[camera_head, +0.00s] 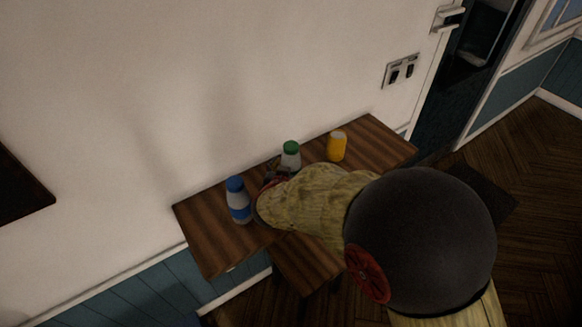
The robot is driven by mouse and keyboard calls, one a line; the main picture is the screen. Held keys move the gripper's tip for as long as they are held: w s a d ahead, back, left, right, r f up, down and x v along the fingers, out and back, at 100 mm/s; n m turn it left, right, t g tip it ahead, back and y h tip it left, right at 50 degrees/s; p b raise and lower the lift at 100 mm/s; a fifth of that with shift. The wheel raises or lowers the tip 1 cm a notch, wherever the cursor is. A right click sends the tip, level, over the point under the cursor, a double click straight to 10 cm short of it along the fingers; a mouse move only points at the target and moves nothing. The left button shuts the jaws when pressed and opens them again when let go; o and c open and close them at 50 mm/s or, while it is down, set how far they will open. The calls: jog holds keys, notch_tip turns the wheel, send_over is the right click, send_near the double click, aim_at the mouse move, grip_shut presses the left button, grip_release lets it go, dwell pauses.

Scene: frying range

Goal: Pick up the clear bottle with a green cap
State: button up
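The clear bottle with a green cap (291,158) stands upright on the wooden table (222,240), close to the wall. Its lower part is hidden behind my gripper and arm. My gripper (274,177) is just in front of the bottle, at its lower left in the picture. The fingers are small, dark and partly covered by my arm, so I cannot tell whether they are open or shut, or whether they touch the bottle.
A blue-capped bottle with a blue and white body (239,202) stands left of my gripper, very near it. A yellow-orange container (336,147) stands to the right of the green-capped bottle. The wall (200,100) runs close behind the table. The table's right end is clear.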

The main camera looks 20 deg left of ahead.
jog(key=shift+c, duration=1.1)
jog(key=c, duration=0.7)
jog(key=shift+o, duration=0.2)
jog(key=shift+r, duration=0.15)
